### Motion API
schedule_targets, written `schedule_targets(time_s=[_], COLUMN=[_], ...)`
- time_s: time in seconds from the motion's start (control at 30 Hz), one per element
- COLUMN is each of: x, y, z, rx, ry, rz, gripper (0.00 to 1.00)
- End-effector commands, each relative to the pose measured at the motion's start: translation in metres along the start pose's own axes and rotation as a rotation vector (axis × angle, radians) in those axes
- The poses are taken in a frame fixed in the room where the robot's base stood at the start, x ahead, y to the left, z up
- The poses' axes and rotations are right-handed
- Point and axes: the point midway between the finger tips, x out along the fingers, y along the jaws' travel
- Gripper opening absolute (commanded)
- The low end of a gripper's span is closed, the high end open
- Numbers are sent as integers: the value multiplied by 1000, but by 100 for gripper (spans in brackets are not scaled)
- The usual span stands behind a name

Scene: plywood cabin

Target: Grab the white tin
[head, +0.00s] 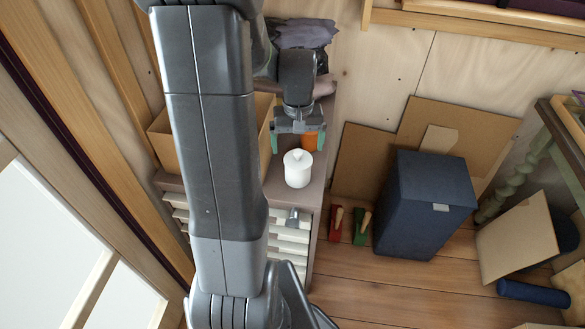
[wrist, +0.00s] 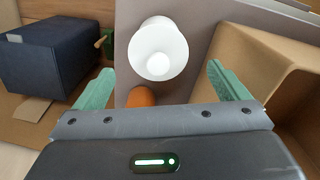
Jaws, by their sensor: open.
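The white tin (head: 298,168) is a small round container with a knobbed lid. It stands upright on top of the low shelf unit (head: 312,197), near its front edge. In the wrist view the white tin (wrist: 158,50) lies ahead of and between the fingertips. My gripper (head: 298,143) is open and empty, just behind the tin in the head view. Its two green fingers (wrist: 157,80) show on either side in the wrist view, apart from the tin.
An orange object (head: 309,141) sits close behind the tin, near my fingers. A cardboard box (head: 168,138) stands to the left on the unit. Dark and grey items (head: 305,35) lie at the back. A dark blue box (head: 425,200) stands on the floor to the right.

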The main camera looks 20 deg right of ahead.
Motion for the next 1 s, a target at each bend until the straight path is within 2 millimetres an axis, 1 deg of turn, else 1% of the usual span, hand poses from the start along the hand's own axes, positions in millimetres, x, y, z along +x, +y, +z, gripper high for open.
schedule_targets(time_s=[0.03,0.1,0.37,0.6,0.73,0.97,1.0], x=[11,19,38,72,80,81,80], y=[0,0,0,0,0,0,0], z=[1,0,1,1,1,1,0], rx=[0,0,0,0,0,0,0], ry=[-5,-3,-3,-3,-1,0,0], rz=[-1,-1,0,-1,0,0,0], gripper=[94,94,94,94,94,94,88])
